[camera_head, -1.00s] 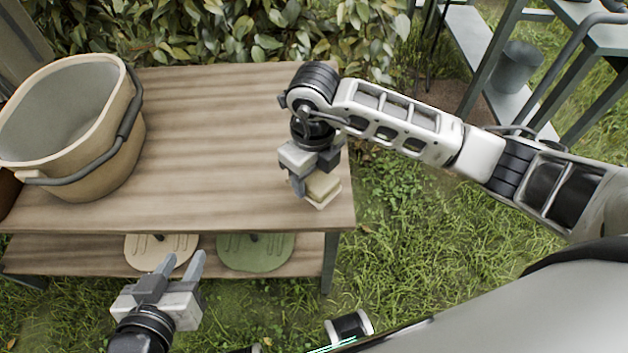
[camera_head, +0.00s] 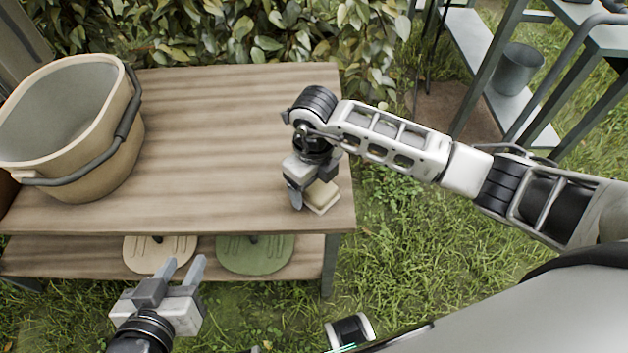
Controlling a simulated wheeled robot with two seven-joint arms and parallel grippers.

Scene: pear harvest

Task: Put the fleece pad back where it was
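The fleece pad, a small cream block (camera_head: 322,196), is at the front right corner of the wooden table. My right gripper (camera_head: 312,193) points down at it, with one grey finger on the pad's left side. The other finger is mostly hidden behind the gripper body and pad, so whether they grip the pad is unclear. The pad is at or just above the tabletop; contact is hard to tell. My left gripper (camera_head: 184,270) is open and empty, low in front of the table, with its two fingers apart.
A large beige bucket (camera_head: 110,165) with a dark handle stands on the table's left. The middle of the tabletop (camera_head: 215,140) is clear. A beige flat piece (camera_head: 150,250) and a green one (camera_head: 255,258) are on the lower shelf. A metal rack (camera_head: 470,45) stands at right.

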